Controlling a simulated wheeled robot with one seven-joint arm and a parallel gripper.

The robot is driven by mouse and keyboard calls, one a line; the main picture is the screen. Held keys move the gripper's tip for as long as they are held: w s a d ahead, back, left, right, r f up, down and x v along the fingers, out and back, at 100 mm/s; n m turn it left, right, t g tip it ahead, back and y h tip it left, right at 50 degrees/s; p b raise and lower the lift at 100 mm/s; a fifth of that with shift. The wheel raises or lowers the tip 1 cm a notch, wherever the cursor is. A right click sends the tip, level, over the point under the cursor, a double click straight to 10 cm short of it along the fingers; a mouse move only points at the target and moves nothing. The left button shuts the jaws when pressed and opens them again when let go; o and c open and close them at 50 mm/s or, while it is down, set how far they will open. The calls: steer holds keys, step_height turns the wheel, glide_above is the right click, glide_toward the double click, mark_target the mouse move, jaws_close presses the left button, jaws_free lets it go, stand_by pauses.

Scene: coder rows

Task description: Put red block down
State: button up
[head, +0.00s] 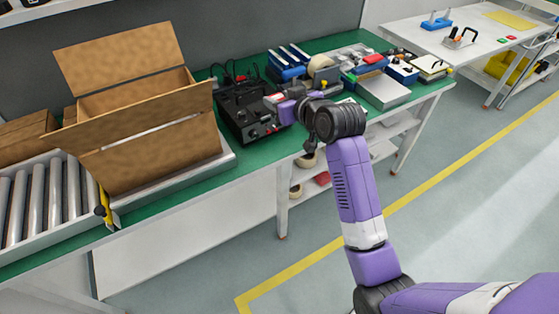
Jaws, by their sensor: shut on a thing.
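My gripper (272,101) is over the green bench, at the black device with knobs and cables. It is small in view and partly hidden by my wrist. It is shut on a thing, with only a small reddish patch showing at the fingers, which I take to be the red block. I cannot tell whether it touches anything below.
A black device (236,112) stands under my gripper. An open cardboard box (150,150) stands at left beside a roller conveyor (38,203). Blue bins (287,64), a red item (373,59) and a grey tray (384,92) crowd the bench at right. A white table (470,62) stands farther back.

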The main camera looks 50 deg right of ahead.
mark_target(279, 153)
steer(key=shift+w+d+r, duration=0.15)
steer(key=shift+r, duration=0.05)
step_height(279, 153, down, 20)
steer(key=shift+r+b, duration=0.1)
steer(key=shift+b, duration=0.75)
steer(key=o, duration=1.3)
steer(key=shift+o, duration=0.2)
